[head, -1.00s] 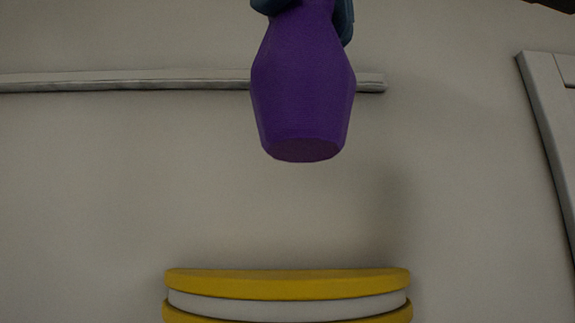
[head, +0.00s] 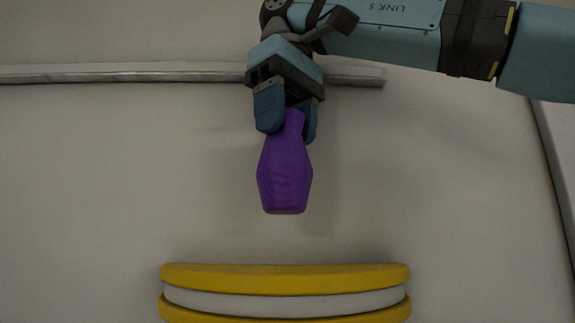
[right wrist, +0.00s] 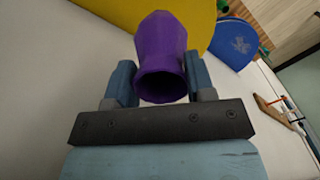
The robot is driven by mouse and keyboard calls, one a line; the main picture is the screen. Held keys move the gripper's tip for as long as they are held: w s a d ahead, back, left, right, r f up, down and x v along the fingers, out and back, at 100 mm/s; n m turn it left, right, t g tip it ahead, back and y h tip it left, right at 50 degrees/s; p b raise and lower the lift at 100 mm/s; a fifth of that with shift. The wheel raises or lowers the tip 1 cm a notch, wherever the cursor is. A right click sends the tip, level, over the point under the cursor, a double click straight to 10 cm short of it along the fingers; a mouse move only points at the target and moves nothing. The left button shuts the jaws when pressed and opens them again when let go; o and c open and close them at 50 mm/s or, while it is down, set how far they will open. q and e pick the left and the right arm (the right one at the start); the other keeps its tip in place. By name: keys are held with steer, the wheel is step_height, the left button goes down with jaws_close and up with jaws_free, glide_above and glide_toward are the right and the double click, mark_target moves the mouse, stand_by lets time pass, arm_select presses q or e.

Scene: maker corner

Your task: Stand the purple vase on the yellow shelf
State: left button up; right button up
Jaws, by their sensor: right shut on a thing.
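The purple vase (head: 285,178) hangs upright, base down, in the middle of the head view. My right gripper (head: 286,125) is shut on its neck from above. The yellow shelf (head: 285,279) is at the bottom of the head view, with a pale band between two yellow layers. The vase is above the shelf and clear of it, with wall showing between them. In the right wrist view the vase (right wrist: 162,55) sits between the fingers with its open mouth facing the camera, and the yellow shelf (right wrist: 112,14) lies beyond. My left gripper is not in view.
A grey rail (head: 130,72) runs along the wall behind my right gripper. A pale frame (head: 555,170) stands at the right edge. In the right wrist view a blue rounded thing (right wrist: 233,44) is beside the shelf. The shelf's top edge looks clear.

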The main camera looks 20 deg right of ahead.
mark_target(290, 169)
steer(key=shift+s+d+f, duration=0.15)
steer(key=shift+s+f, duration=0.1)
steer(key=shift+f, duration=2.05)
steer(key=shift+w+d+f, duration=0.1)
steer(key=shift+w+f, duration=0.2)
steer(key=shift+f, duration=0.2)
steer(key=shift+s, duration=0.1)
steer(key=shift+s+a+f, duration=0.1)
steer(key=shift+a+f, duration=0.05)
steer(key=shift+a, duration=0.05)
steer(key=o, duration=1.1)
steer(key=shift+c, duration=0.2)
steer(key=shift+o, duration=0.4)
steer(key=shift+w+d, duration=0.15)
steer(key=shift+w, duration=0.05)
